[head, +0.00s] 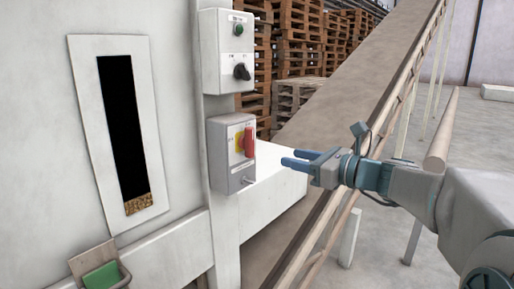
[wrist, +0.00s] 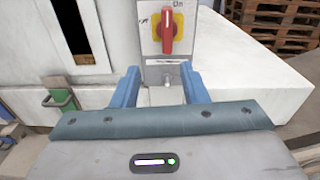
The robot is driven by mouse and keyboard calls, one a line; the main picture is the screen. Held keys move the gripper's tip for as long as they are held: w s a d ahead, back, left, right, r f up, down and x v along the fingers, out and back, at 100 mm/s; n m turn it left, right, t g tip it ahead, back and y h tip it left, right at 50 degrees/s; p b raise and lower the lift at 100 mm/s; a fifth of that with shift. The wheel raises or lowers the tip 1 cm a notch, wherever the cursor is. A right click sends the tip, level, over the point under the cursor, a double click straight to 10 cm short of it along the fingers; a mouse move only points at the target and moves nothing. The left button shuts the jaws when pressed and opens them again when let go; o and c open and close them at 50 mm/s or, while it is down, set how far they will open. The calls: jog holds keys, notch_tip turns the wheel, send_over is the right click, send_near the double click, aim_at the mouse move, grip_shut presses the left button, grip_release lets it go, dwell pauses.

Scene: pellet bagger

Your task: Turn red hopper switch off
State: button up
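The red hopper switch (head: 249,141) is a red handle on a yellow plate, on the front of a grey box (head: 221,154) on the machine's wall. Its handle stands upright. In the wrist view the red switch (wrist: 167,31) points up toward the word "On". My gripper (head: 289,158) is to the right of the switch box in the head view, its blue fingers apart and pointing at the box. In the wrist view the open fingers (wrist: 159,76) frame the lower part of the box, below the red handle. Nothing is between them, and they look apart from the switch.
Above is another box with a green button (head: 238,30) and a black knob (head: 241,72). A white ledge (head: 270,195) juts out below. A sloping conveyor (head: 350,75) and pallets (head: 297,40) stand behind.

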aim_at(253, 141)
jog(key=shift+m+t, duration=0.3)
jog(key=shift+m, duration=0.2)
jog(key=p+x, duration=0.1)
jog(key=x, duration=0.3)
jog(key=p+x, duration=0.1)
jog(key=x, duration=0.4)
jog(key=r+p+x, duration=0.1)
jog(key=x, duration=0.4)
jog(key=shift+w+d+r, duration=0.1)
jog(key=shift+w+d, duration=0.2)
jog(key=shift+w, duration=0.05)
